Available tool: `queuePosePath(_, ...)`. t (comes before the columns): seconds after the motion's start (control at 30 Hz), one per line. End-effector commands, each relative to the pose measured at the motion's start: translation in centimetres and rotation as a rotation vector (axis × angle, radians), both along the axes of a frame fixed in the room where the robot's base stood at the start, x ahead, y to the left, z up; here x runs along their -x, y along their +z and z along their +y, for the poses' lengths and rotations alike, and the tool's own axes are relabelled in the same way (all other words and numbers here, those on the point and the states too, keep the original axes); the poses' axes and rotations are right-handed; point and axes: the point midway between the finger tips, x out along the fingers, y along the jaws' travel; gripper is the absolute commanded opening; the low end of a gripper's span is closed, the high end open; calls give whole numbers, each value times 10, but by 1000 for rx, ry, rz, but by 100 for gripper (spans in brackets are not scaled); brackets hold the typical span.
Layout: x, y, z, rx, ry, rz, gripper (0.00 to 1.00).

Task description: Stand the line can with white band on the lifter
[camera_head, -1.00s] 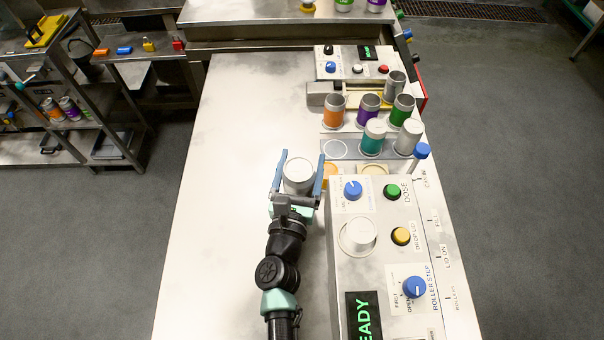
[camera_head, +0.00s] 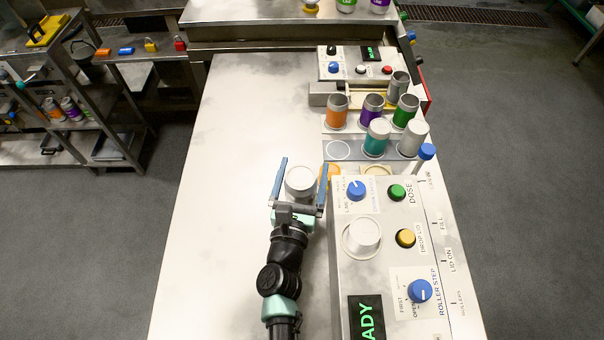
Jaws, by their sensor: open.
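A pale grey-white can (camera_head: 300,182) stands on the steel table, between the fingers of my gripper (camera_head: 303,164). Its band is mostly hidden by my gripper, so I cannot tell whether it is the white-banded one. The gripper is open, with one blue finger on each side of the can; I cannot tell whether either touches it. Another pale, whitish can (camera_head: 412,140) stands at the right end of the front row on the grey mat. I cannot make out the lifter for certain; the control box hides part of the area behind it.
The control box (camera_head: 373,246), with knobs and buttons, stands close right of my gripper. Behind it are a teal can (camera_head: 376,139), an orange can (camera_head: 336,111), a purple can (camera_head: 371,109) and a green can (camera_head: 405,111). An empty white ring (camera_head: 339,150) marks the mat. The table's left side is clear.

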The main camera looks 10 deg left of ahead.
Motion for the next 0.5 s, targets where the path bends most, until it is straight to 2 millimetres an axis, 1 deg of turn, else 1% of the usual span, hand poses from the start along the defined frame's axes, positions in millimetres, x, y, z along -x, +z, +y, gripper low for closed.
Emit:
queuePosePath(0.1, 0, 6, 0, 0, 0, 0, 93)
queuePosePath(0.17, 8, 2, 0, 1, 0, 1, 93)
queuePosePath(0.27, 24, 2, -1, 1, 0, 3, 93)
queuePosePath(0.5, 74, 0, -1, 0, 0, 3, 93)
